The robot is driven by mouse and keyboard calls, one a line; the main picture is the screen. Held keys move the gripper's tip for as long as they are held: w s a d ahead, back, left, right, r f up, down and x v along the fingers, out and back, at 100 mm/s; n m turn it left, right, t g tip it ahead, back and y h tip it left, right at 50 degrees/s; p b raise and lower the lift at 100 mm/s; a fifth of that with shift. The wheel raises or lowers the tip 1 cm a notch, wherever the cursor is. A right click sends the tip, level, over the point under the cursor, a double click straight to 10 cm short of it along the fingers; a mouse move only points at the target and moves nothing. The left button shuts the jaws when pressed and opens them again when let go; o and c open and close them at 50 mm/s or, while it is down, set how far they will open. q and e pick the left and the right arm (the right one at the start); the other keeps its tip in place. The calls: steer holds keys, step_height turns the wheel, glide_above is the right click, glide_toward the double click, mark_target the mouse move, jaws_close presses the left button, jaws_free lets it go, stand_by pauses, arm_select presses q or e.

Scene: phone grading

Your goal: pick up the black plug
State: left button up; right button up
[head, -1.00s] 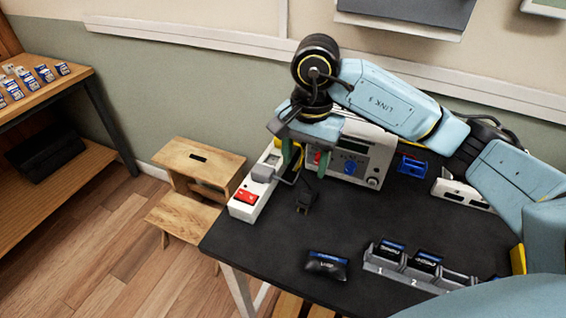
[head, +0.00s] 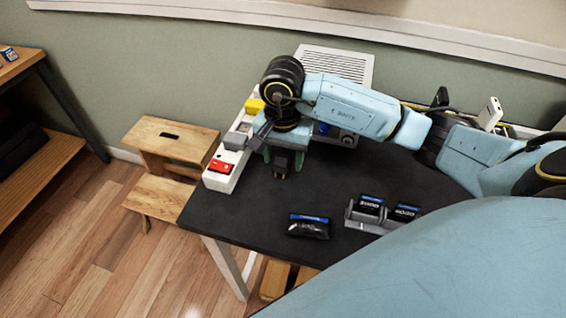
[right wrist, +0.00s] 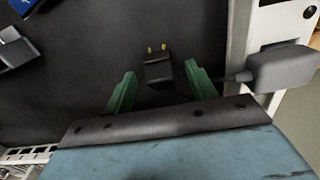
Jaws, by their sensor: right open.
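The black plug (right wrist: 158,75) lies on the dark tabletop, with two gold prongs pointing away from my right gripper in the right wrist view. My right gripper (right wrist: 160,68) is open, with one green finger on each side of the plug. My left gripper is not in view.
A white power strip (head: 221,180) with a red switch and a grey adapter (head: 237,137) stands close left of the gripper. A black pouch (head: 309,227) and a slotted holder (head: 366,219) with dark packets are nearer the front. A wooden step stool (head: 166,146) is beside the table.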

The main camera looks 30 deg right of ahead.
steer(key=shift+f, duration=0.55)
steer(key=c, duration=1.2)
steer(key=shift+r, duration=0.1)
